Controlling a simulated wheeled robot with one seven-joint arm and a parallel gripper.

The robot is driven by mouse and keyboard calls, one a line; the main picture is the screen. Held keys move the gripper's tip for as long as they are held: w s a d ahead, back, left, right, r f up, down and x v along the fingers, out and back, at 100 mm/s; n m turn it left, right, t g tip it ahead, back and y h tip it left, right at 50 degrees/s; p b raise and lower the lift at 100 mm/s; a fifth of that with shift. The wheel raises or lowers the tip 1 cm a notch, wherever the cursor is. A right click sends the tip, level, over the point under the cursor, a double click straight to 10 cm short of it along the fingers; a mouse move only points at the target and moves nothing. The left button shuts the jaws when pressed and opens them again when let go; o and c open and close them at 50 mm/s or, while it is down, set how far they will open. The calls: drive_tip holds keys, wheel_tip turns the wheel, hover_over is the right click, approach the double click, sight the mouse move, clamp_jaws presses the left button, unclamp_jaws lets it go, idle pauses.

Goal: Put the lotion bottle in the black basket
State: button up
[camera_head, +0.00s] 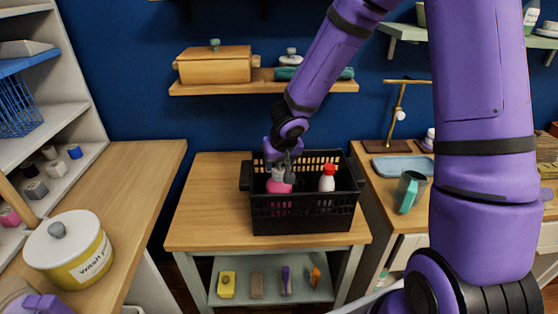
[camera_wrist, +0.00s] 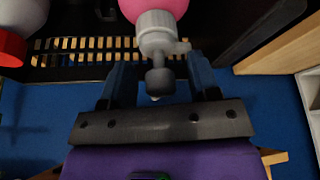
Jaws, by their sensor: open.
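The lotion bottle (camera_head: 279,187), pink with a grey pump top, is inside the black basket (camera_head: 302,216) on its left side. In the wrist view, the lotion bottle (camera_wrist: 153,8) is cut off by the top edge, with its pump between my fingers. My gripper (camera_head: 281,161) is over the basket at the bottle's top. It also shows in the wrist view (camera_wrist: 157,75), with its fingers apart on either side of the pump. The bottle's base is hidden behind the basket wall.
A white bottle with a red cap (camera_head: 327,178) stands in the basket to the right. The basket sits on a wooden table (camera_head: 205,215), with bare wood to its left. A shelf (camera_head: 215,88) with a lidded box (camera_head: 215,66) hangs behind. A teal mug (camera_head: 409,190) stands on the right counter.

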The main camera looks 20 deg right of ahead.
drive_tip(key=shift+r, duration=0.2)
drive_tip(key=shift+r, duration=4.3)
drive_tip(key=v, duration=1)
drive_tip(key=shift+s+r, duration=0.1)
drive_tip(key=shift+r, duration=0.3)
